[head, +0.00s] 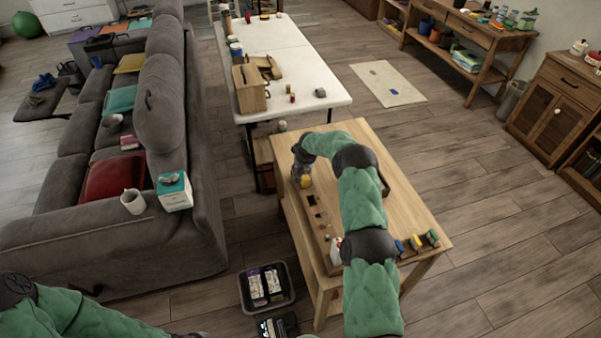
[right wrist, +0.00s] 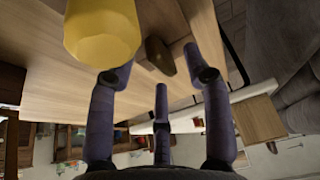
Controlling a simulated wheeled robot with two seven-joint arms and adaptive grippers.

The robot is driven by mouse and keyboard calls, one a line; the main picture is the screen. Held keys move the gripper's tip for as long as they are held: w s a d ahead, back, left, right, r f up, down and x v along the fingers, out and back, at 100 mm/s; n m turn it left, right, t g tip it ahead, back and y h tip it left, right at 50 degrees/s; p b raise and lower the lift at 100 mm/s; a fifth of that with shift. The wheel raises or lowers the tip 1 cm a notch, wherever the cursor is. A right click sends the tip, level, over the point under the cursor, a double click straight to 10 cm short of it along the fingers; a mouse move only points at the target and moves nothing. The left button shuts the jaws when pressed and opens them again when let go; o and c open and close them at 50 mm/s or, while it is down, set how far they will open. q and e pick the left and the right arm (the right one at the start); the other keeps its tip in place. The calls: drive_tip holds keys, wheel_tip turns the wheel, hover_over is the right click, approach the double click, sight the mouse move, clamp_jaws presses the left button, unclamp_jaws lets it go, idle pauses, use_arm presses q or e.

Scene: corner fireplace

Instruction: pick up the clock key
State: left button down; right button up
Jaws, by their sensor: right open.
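My right gripper (head: 302,178) is over the left side of the small wooden table (head: 410,205), its fingers small and partly hidden in the head view. In the right wrist view its fingers (right wrist: 155,62) are spread apart with nothing held between them. A yellow faceted object (right wrist: 101,32) is close to the left finger there, and a dark brown wooden piece (right wrist: 159,55) shows between the fingertips. I cannot make out which thing is the clock key. Several small dark pieces (head: 318,211) lie in a row on the table's left side. My left gripper is not seen, only its arm at bottom left.
A white table (head: 300,65) stands behind, a grey sofa (head: 205,200) to the left. A bin with packets (head: 291,297) is on the floor. Floor on the right is clear.

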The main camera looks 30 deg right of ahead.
drive_tip(key=shift+w+f, duration=0.1)
drive_tip(key=shift+f, duration=0.1)
drive_tip(key=shift+c, duration=0.2)
clamp_jaws()
drive_tip(key=shift+r, duration=0.1)
